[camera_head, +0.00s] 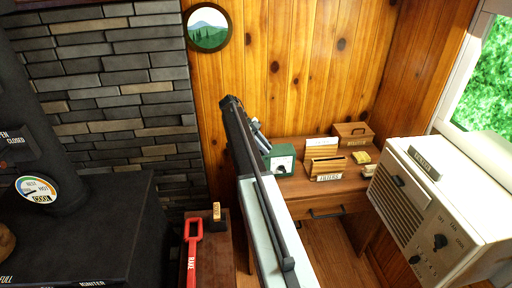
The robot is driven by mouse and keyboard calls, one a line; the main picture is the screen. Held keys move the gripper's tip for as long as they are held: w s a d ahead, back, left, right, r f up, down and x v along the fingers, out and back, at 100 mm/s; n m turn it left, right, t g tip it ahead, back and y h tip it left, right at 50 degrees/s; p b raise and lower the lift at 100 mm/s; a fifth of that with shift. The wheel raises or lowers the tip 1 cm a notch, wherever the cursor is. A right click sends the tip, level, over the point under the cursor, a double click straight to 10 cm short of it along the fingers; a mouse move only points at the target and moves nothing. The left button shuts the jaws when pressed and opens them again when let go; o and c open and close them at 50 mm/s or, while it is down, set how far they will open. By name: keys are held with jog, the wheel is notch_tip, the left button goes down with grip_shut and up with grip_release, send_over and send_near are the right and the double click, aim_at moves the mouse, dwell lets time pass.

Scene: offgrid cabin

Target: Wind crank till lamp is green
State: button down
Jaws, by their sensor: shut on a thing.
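A small dark green box (281,159) with a pale front face stands on the left part of the wooden desk. A small round greenish mark shows on its face, but it is too small to tell whether it is a lit lamp. My arm reaches in from the bottom middle and covers the left side of the box. My gripper (259,138) is at the box's upper left, partly hidden behind my arm. It is shut on what seems to be the crank, which my arm and gripper hide.
The desk (301,188) also holds a labelled wooden letter holder (325,167), a wooden box (353,133) and a yellow item (361,157). A white heater-like unit (437,205) stands at right. A black stove (85,225) and a red rake handle (192,255) are at left.

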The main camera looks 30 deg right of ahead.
jog(key=shift+a, duration=0.25)
jog(key=shift+w+a, duration=0.1)
jog(key=shift+a, duration=0.2)
jog(key=shift+a, duration=0.1)
jog(key=shift+w+a, duration=0.1)
jog(key=shift+a, duration=0.1)
dwell(0.3)
jog(key=shift+w+a, duration=0.2)
jog(key=shift+a, duration=0.05)
jog(key=shift+a, duration=0.1)
